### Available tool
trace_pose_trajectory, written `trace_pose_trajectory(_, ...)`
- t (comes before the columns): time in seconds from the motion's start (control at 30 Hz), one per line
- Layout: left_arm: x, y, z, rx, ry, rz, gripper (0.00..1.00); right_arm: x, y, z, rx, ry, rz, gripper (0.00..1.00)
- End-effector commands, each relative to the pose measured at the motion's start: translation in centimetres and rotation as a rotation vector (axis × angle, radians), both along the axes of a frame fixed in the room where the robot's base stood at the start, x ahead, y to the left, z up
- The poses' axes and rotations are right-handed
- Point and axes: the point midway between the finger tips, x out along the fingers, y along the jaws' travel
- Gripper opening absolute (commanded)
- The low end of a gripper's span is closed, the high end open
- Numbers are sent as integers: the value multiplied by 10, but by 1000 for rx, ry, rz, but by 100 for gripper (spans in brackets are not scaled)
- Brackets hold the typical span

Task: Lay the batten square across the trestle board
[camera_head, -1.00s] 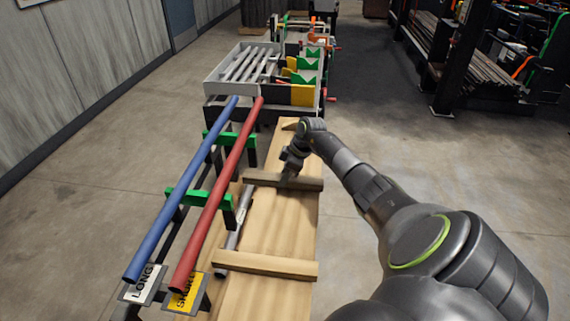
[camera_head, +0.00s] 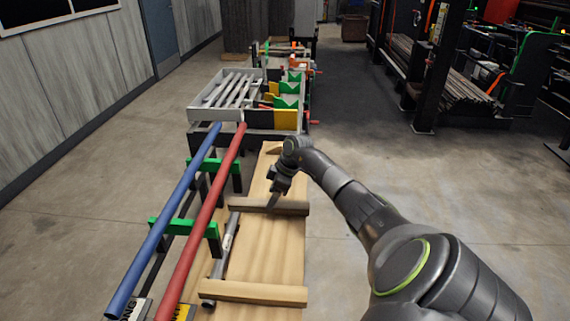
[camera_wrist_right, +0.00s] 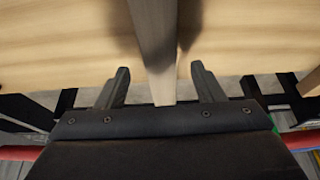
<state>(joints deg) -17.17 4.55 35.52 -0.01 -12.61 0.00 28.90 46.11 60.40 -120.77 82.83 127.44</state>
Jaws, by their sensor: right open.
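The pale wooden trestle board (camera_head: 262,250) runs away from me in the head view. A wooden batten (camera_head: 245,204) lies across it at mid-length, looking roughly square to its long edges. A second wooden strip (camera_head: 253,292) lies across nearer to me. My right gripper (camera_head: 273,199) is at the middle of the far batten, coming down from the right. In the right wrist view the gripper (camera_wrist_right: 160,86) is open, with the batten (camera_wrist_right: 155,40) running between its fingers. A gap shows on both sides. My left gripper is out of view.
A grey tube (camera_head: 220,263) lies along the board's left side. A blue tube (camera_head: 165,220) and a red tube (camera_head: 203,220) rest on green supports (camera_head: 185,226) to the left. A grey tray (camera_head: 200,114) of tubes stands beyond. Open floor (camera_head: 360,150) lies right.

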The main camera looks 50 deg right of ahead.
Motion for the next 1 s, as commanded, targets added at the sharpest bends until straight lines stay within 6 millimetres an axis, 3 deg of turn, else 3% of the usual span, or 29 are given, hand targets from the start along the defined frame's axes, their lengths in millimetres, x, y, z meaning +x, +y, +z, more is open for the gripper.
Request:
trace_pose_trajectory(0.3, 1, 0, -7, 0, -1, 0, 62, -24, -21, 73, -6, -1, 0, 61)
trace_pose_trajectory(0.53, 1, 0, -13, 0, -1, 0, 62, -38, -31, 116, -5, 0, 1, 61)
trace_pose_trajectory(0.7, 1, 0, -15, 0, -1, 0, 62, -43, -35, 133, -2, 1, -1, 61)
trace_pose_trajectory(1.0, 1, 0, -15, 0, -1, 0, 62, -45, -35, 138, 0, 1, 0, 61)
